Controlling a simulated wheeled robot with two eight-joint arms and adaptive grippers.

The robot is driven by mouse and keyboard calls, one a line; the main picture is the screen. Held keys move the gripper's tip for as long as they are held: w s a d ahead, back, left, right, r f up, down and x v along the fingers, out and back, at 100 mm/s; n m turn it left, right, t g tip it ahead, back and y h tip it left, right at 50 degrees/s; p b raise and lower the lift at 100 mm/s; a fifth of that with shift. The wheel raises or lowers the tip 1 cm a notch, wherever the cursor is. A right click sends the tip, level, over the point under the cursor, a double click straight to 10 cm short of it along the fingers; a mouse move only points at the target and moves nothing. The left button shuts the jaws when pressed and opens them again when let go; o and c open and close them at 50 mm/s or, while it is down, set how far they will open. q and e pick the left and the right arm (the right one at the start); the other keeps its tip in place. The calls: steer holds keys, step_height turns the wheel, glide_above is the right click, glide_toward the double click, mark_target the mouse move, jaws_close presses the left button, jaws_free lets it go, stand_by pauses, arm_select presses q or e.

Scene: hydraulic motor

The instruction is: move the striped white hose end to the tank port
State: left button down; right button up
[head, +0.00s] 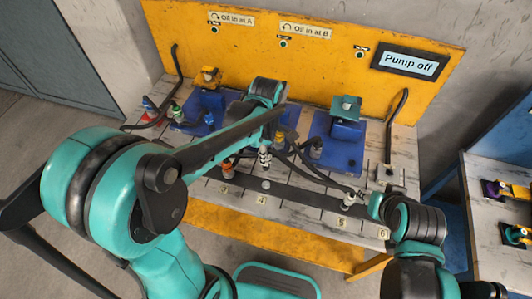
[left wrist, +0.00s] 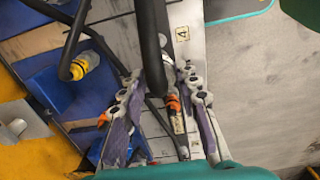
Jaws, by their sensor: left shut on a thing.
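My left gripper (head: 265,150) hangs below my forearm over the middle of the bench. In the left wrist view its purple and white fingers (left wrist: 162,85) are closed about a hose, with a thick black hose (left wrist: 152,45) running up between them. The striped white hose end (head: 266,160), banded white and dark, shows at the fingertips, partly hidden, above the bench near label 4. My right gripper (head: 361,196) is near label 5, mostly hidden by its own arm. I cannot make out which fitting is the tank port.
An orange hose end (head: 227,166) stands by label 3, also in the left wrist view (left wrist: 173,104). A white end (head: 348,200) stands near label 5. Blue blocks (head: 338,140) stand behind. The yellow back panel (head: 330,70) carries a "Pump off" screen (head: 409,63).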

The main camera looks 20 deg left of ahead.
arm_select(q)
steer(key=shift+d, duration=0.1)
steer(key=w+d, duration=0.5)
steer(key=d, duration=0.9)
steer(key=w+d, duration=0.5)
steer(key=d, duration=0.9)
steer(key=shift+w, duration=0.1)
steer(key=w+d+p, duration=0.3)
steer(key=d+p, duration=0.1)
steer(key=d, duration=0.4)
steer(key=w+d+p, duration=0.3)
steer(key=d+p, duration=0.2)
steer(key=d, duration=0.4)
steer(key=shift+d, duration=0.2)
steer(key=shift+w, duration=0.15)
